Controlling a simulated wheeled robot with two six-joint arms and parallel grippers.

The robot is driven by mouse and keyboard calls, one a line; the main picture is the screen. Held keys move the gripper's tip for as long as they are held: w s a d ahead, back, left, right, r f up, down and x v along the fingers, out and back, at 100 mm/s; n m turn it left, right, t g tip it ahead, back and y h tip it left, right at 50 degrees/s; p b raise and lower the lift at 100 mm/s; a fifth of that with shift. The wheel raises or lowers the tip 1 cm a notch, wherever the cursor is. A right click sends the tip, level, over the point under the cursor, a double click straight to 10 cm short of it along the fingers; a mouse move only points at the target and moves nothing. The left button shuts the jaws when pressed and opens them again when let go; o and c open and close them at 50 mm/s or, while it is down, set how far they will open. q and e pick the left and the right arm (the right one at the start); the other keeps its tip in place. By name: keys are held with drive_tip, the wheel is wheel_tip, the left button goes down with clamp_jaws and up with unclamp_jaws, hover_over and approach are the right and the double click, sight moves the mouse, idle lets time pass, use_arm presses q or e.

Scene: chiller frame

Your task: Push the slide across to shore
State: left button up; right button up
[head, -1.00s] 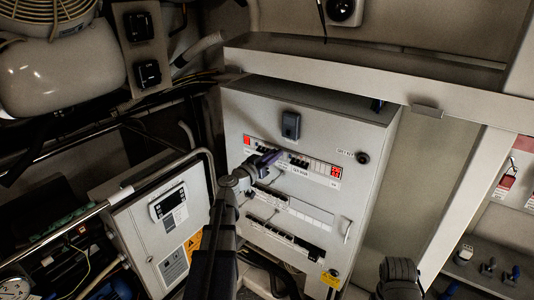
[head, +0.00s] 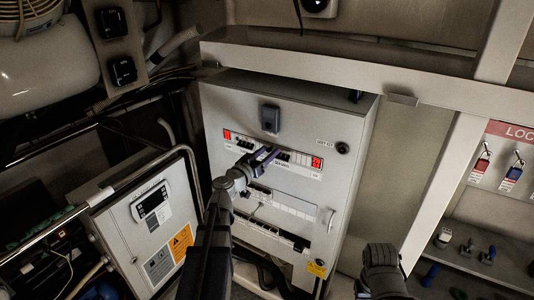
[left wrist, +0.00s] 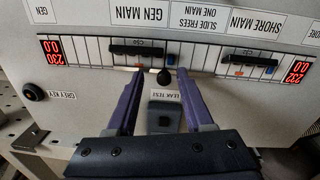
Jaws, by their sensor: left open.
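A black breaker bar (left wrist: 138,50) lies by the "GEN MAIN" label and another (left wrist: 250,56) by the "SHORE MAIN" label. In the head view my left gripper (head: 264,156) reaches the breaker row and hides the knob.
Red displays (left wrist: 54,52) and (left wrist: 297,72) end the row. A "LEAK TEST" label (left wrist: 166,96) and a grey box (left wrist: 164,117) lie close to the fingers. The white cabinet (head: 330,110) stands beside a smaller control box (head: 150,235) and a lockout board (head: 508,145).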

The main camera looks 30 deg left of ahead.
use_arm(q)
drive_tip(key=s, duration=0.7)
drive_tip(key=shift+s+a, duration=0.4)
drive_tip(key=shift+a, duration=0.05)
drive_tip(key=s+d+f+m+g+h, duration=0.15)
drive_tip(key=d+f+g, duration=0.3)
drive_tip(key=d, duration=0.45)
drive_tip(key=s+d+f+m+g+h+b, duration=0.1)
drive_tip(key=d+f+m+g+h, duration=0.15)
drive_tip(key=d+f, duration=0.4)
drive_tip(key=s+d+f+m+g+h, duration=0.1)
drive_tip(key=s+d+f+g+h, duration=0.2)
drive_tip(key=d, duration=0.8)
drive_tip(key=s+d+f+g+y+b, duration=0.1)
drive_tip(key=s+d+f+g+y, duration=0.3)
drive_tip(key=s+f+g+y, duration=0.4)
drive_tip(key=shift+s+f+n+y, duration=0.4)
drive_tip(key=shift+s+f+y, duration=0.8)
drive_tip(key=shift+s, duration=1.5)
